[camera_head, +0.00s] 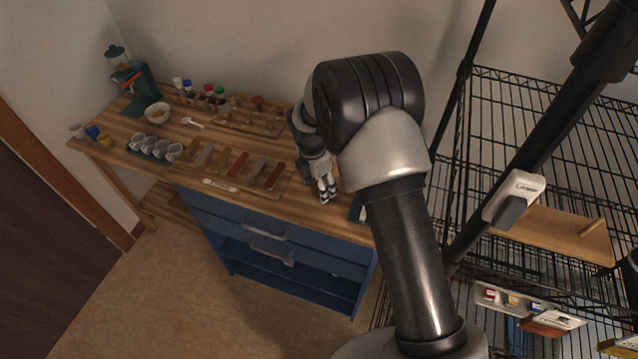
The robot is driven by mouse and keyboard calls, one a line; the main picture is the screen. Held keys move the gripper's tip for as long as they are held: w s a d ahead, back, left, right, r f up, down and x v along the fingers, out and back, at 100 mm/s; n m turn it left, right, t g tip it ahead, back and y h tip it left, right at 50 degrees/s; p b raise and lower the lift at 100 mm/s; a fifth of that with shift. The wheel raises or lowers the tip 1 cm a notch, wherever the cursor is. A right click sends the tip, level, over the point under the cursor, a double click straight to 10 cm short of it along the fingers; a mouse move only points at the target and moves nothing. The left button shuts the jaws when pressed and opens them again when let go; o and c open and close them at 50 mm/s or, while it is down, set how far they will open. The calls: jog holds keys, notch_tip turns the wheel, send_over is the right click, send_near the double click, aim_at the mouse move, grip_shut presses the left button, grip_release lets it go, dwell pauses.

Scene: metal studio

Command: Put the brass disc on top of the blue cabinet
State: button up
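The blue cabinet (290,263) stands under the wooden worktop (305,215). It has two drawer fronts with grey handles and open shelves below. My gripper (326,196) points down over the right part of the worktop, to the right of a row of coloured bars. Its fingertips look close together, but I cannot tell whether they are open, shut or holding something. I cannot make out a brass disc. My arm hides part of the worktop's right end.
A board of coloured bars (236,170), several grey cups (155,148), a white bowl (157,113) and a green grinder (134,88) stand on the worktop. A black wire rack (535,130) rises at right. Open floor (180,290) lies in front.

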aim_at(315, 192)
notch_tip(315, 192, up, 12)
jog(key=a+p, duration=0.1)
jog(key=p, duration=0.2)
jog(key=shift+s+a+r+p, duration=0.15)
jog(key=shift+s+p, duration=0.2)
jog(key=shift+s, duration=0.1)
